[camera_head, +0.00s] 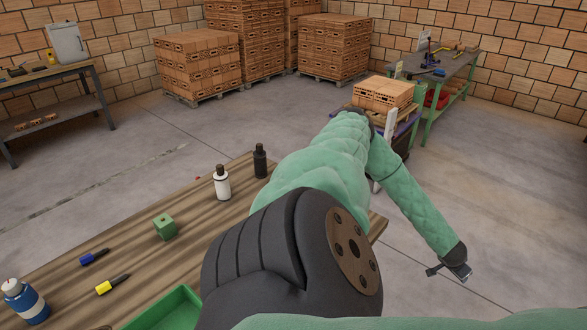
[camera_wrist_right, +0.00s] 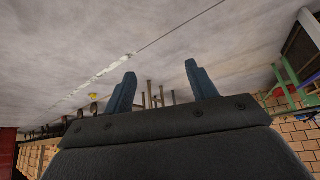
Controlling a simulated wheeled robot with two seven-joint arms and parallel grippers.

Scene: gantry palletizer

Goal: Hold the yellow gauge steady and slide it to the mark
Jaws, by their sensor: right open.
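A small tool with a yellow handle and dark tip (camera_head: 113,284) lies on the wooden table (camera_head: 60,265) at the lower left of the head view. It is the only yellow thing on the table, and I cannot tell whether it is the gauge. No mark is discernible. My right gripper (camera_head: 457,270) hangs past the table's right side, over the floor and far from the yellow tool. In the right wrist view its two blue fingers (camera_wrist_right: 160,88) stand apart with nothing between them. My left gripper is not in view. My arm hides part of the table.
On the table are a blue-handled tool (camera_head: 94,257), a green block (camera_head: 165,227), a white bottle (camera_head: 221,183), a black bottle (camera_head: 260,161), a blue-and-white bottle (camera_head: 24,301) and a green tray (camera_head: 172,305). A brick-loaded stand (camera_head: 383,95) and a green-legged bench (camera_head: 440,72) stand beyond.

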